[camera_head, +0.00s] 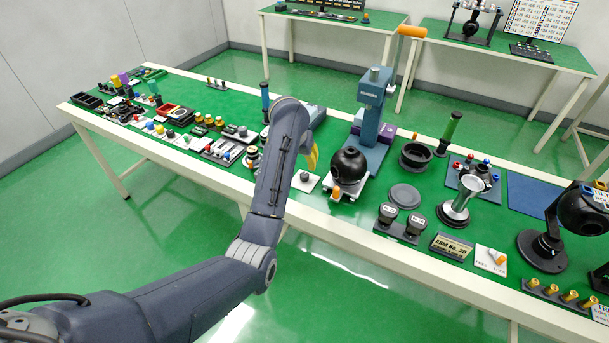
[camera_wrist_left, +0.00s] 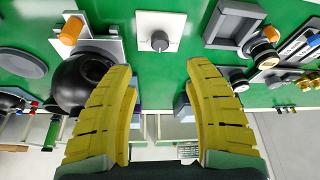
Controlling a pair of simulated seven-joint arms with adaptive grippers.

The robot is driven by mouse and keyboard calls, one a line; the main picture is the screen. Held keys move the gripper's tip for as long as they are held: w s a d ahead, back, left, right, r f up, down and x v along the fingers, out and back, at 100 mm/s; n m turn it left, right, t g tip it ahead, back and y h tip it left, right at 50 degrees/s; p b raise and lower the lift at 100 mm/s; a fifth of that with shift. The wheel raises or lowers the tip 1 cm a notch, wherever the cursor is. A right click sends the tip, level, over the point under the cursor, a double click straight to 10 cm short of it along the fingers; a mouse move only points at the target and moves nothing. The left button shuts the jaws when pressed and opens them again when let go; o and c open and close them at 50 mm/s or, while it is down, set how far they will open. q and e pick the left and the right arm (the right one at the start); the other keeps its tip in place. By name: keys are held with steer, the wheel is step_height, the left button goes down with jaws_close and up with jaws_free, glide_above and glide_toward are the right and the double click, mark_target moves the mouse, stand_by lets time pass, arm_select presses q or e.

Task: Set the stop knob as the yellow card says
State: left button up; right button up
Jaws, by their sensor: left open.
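A small grey knob (camera_head: 304,177) sits on a square white plate on the green bench; I cannot read any marks on it. In the left wrist view the same knob (camera_wrist_left: 160,42) lies just beyond the fingertips, roughly centred between them. My left gripper (camera_wrist_left: 160,72) is open and empty, its yellow fingers apart from the knob. In the head view my arm mostly hides this gripper (camera_head: 312,158). Another white plate bears an orange knob (camera_head: 498,257) and small lettering. I cannot surely identify the yellow card; a dark sign with a pale yellow label (camera_head: 452,245) stands nearby. My right gripper is not in view.
A black sphere (camera_head: 348,167) on a stand with an orange knob (camera_head: 336,193) is close to the right of the grey knob. A blue column press (camera_head: 371,115) stands behind. Small parts crowd the bench's left. A dark square frame (camera_wrist_left: 236,24) shows in the wrist view.

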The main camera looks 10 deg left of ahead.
mark_target(304, 174)
arm_select(q)
steer(key=x, duration=1.1)
steer(key=shift+w+f, duration=0.1)
steer(key=shift+f, duration=0.3)
jaws_close()
